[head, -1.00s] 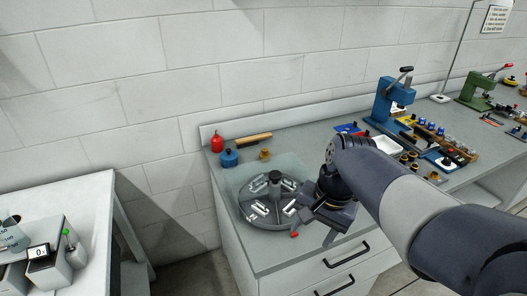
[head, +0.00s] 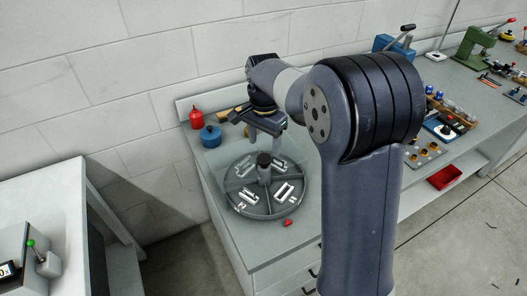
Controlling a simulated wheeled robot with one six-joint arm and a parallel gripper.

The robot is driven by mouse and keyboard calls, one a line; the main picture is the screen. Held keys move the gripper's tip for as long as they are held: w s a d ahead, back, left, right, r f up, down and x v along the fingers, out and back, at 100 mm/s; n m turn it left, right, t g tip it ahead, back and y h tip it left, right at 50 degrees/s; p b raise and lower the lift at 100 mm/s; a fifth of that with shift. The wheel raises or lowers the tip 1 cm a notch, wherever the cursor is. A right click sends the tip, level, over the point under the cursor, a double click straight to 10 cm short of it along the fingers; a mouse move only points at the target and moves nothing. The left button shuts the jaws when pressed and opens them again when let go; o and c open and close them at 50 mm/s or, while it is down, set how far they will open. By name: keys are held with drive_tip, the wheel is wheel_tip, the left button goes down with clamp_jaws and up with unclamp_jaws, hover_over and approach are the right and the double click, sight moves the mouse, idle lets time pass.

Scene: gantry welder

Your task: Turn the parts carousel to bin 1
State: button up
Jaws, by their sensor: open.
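The parts carousel (head: 238,208) is a round grey tray with dividers, a dark centre knob (head: 264,160) and white-silver parts in its bins. It sits on the left end of the grey bench. A small red marker (head: 287,222) lies on the bench at its front edge. No bin numbers are readable. My gripper (head: 264,138) is open, pointing down, above the back of the carousel behind the centre knob. I cannot tell whether a finger touches the tray. My arm covers the bench to the right.
A red bottle (head: 197,119) and a blue pot (head: 210,137) stand behind the carousel, close to my gripper. A brush lies near the wall, partly hidden. A blue press (head: 385,45) and a green press (head: 473,44) stand farther right. A red bin (head: 444,177) is below.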

sight(264, 158)
drive_tip(key=shift+f, duration=2.5)
clamp_jaws()
